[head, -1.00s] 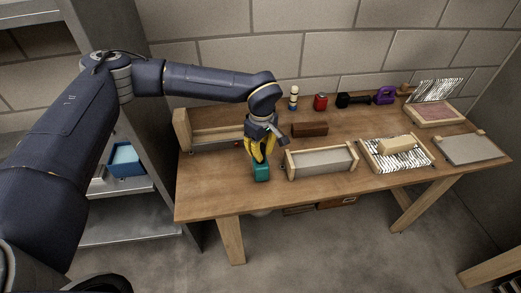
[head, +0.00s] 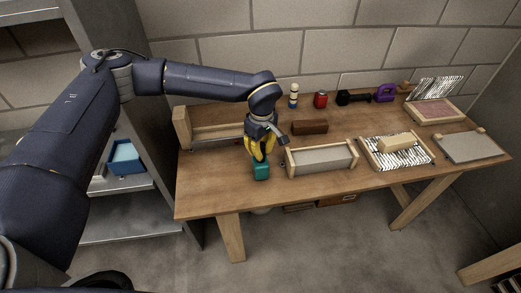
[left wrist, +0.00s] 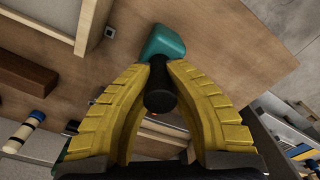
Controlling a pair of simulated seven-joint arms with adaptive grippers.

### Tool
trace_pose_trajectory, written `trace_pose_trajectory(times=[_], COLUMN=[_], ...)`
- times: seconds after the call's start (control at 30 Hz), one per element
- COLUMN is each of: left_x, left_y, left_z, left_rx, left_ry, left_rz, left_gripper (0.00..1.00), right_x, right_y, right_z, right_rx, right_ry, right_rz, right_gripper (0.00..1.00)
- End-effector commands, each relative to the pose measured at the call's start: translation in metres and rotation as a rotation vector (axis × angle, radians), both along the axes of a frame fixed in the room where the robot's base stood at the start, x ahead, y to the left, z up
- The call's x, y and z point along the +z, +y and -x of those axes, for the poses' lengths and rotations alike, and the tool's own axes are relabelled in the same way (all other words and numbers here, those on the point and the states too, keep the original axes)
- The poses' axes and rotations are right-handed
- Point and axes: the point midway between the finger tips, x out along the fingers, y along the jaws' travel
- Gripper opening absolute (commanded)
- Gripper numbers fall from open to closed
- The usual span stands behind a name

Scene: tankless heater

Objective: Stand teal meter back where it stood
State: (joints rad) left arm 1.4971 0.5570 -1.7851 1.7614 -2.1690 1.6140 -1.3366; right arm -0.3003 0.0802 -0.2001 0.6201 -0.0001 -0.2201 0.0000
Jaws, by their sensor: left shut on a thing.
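The teal meter (head: 261,170) is at the front left of the wooden table, with its teal end down. In the left wrist view the teal end (left wrist: 163,43) sits beyond my fingertips, on a dark round grip (left wrist: 160,95) between the fingers. My left gripper (head: 260,154) points down and is shut on this dark grip; its yellow fingers also fill the left wrist view (left wrist: 160,72). I cannot tell whether the meter touches the tabletop. My right gripper is not in view.
A grey-topped wooden tray (head: 322,159) stands just right of the meter. A brown block (head: 310,127) lies behind, and a long wooden rack (head: 215,133) is at the back left. A red can (head: 320,99) stands near the wall. Bare tabletop (head: 215,180) lies left of the meter.

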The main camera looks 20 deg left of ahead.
Motion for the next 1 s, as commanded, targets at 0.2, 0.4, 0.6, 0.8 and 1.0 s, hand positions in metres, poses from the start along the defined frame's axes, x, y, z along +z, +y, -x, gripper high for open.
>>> trace_pose_trajectory(times=[0.2, 0.4, 0.6, 0.8, 1.0], left_x=[-0.0026, -0.0051, -0.0049, -0.0052, -0.0045], left_y=[-0.0002, -0.0002, -0.0002, 0.0000, 0.0000], left_z=[-0.0002, -0.0003, -0.0002, 0.0001, -0.0001], left_rx=[0.000, 0.000, 0.000, 0.000, 0.000], left_ry=[-0.001, -0.001, -0.001, 0.000, 0.000], left_rz=[0.000, 0.000, 0.000, 0.000, 0.000], left_gripper=[0.00, 0.00, 0.38, 0.38, 0.38], right_x=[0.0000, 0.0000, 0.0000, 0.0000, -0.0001], right_y=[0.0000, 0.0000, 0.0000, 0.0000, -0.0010], right_z=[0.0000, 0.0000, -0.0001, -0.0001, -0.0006], right_rx=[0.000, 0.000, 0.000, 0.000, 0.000], right_ry=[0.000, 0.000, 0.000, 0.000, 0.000], right_rz=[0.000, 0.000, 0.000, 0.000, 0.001], right_gripper=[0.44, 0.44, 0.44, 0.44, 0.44])
